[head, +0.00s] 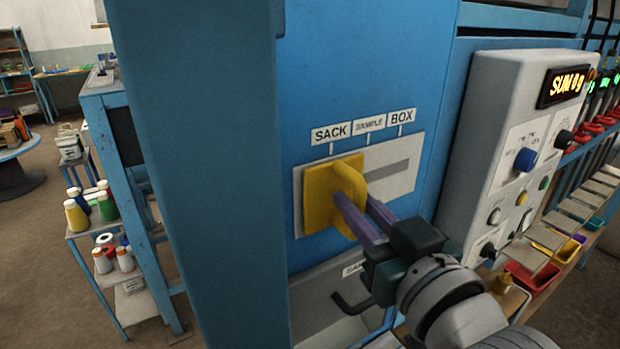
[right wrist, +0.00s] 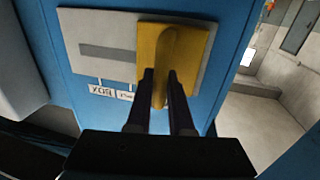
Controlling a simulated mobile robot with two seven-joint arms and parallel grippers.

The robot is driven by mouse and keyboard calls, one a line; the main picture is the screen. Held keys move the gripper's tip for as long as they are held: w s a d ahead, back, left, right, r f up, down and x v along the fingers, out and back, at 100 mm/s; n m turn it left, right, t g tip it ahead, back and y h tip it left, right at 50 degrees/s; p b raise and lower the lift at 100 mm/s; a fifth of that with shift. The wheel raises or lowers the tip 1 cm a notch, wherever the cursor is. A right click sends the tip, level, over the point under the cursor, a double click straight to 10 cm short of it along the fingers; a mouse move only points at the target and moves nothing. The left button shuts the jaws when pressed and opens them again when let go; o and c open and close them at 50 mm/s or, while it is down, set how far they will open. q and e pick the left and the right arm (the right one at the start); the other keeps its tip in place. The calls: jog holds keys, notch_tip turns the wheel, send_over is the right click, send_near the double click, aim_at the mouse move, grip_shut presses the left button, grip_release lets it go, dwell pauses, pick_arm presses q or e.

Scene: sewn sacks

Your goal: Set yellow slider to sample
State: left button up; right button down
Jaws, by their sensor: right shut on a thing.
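The yellow slider (head: 322,204) is on a pale plate (head: 407,181) on the blue machine face. It stands at the left part of the plate, below the SACK label (head: 331,133). The SAMPLE label (head: 369,124) is in the middle and the BOX label (head: 402,116) at the right. The plate's grey slot shows to the right of the slider. My right gripper (head: 362,214) is shut on the slider's upright fin. The right wrist view shows its two fingers (right wrist: 161,88) on either side of the yellow fin (right wrist: 165,52). My left gripper is not in view.
A grey control box (head: 510,130) with knobs and a lit display stands to the right of the plate. A blue post (head: 205,170) rises close on the left. A black hooked handle (head: 352,305) is below the plate. Shelves with bottles (head: 90,210) are far left.

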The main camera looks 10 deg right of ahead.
jog(key=shift+d, duration=0.1)
dwell(0.3)
jog(key=d, duration=0.1)
jog(key=w+d, duration=0.1)
jog(key=d, duration=0.1)
jog(key=w+d+b, duration=0.1)
jog(key=d, duration=0.1)
jog(key=shift+d, duration=0.25)
jog(key=c, duration=0.8)
grip_release()
jog(key=shift+s, duration=0.1)
